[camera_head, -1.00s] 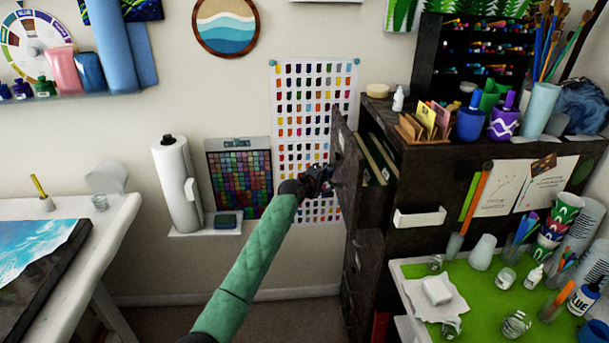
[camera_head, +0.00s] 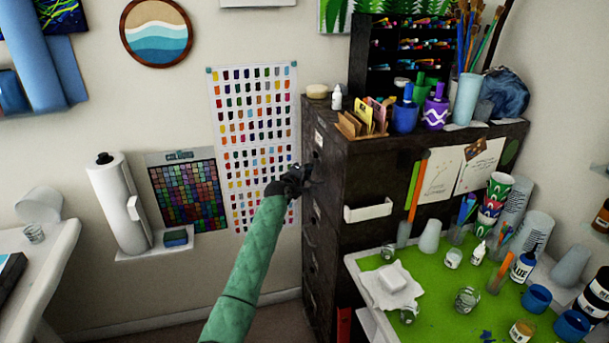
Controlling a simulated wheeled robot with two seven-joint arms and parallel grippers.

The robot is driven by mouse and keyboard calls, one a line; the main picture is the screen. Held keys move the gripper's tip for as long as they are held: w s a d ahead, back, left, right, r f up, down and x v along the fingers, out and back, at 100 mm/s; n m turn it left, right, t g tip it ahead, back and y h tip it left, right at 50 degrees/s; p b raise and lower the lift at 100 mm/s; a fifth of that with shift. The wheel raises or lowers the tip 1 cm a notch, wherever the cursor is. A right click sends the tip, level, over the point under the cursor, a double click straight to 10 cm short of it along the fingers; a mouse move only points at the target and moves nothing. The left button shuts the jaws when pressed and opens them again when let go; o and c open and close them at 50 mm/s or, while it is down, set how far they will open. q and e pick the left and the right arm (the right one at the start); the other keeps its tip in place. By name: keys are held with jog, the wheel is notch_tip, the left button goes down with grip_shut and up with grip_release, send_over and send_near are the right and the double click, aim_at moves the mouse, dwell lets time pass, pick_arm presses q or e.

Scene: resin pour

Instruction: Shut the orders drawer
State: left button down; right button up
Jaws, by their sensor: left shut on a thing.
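The orders drawer (camera_head: 317,152) is the top drawer of a dark cabinet (camera_head: 385,165). Its front, seen at a steep angle, looks level with the cabinet's face, and no inside of it shows. My left gripper (camera_head: 307,178) is at the drawer's front, shut on its handle. The handle itself is mostly hidden behind the dark fingers. My left arm in its green sleeve reaches up from the bottom of the view. My right gripper is not in view.
A green-topped table (camera_head: 440,300) with cups and bottles stands at the cabinet's right front. A card holder (camera_head: 360,123) and pen cups stand on the cabinet. A paper roll (camera_head: 118,205) is on a wall shelf at left. The floor left of the cabinet looks clear.

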pick_arm(q)
jog(key=shift+d, duration=0.15)
jog(key=c, duration=1.8)
grip_release()
jog(key=o, duration=0.3)
jog(key=shift+w+d, duration=0.1)
jog(key=shift+d, duration=0.1)
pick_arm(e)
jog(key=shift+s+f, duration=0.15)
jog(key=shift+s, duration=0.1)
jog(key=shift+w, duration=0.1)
pick_arm(q)
jog(key=shift+s+a, duration=0.3)
jog(key=shift+s, duration=0.05)
jog(key=shift+b+v, duration=1.4)
jog(key=shift+v, duration=2.05)
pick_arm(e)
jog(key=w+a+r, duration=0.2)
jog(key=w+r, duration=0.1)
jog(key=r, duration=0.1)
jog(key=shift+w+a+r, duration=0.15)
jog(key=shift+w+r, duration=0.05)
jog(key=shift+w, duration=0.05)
pick_arm(q)
jog(key=shift+f, duration=0.1)
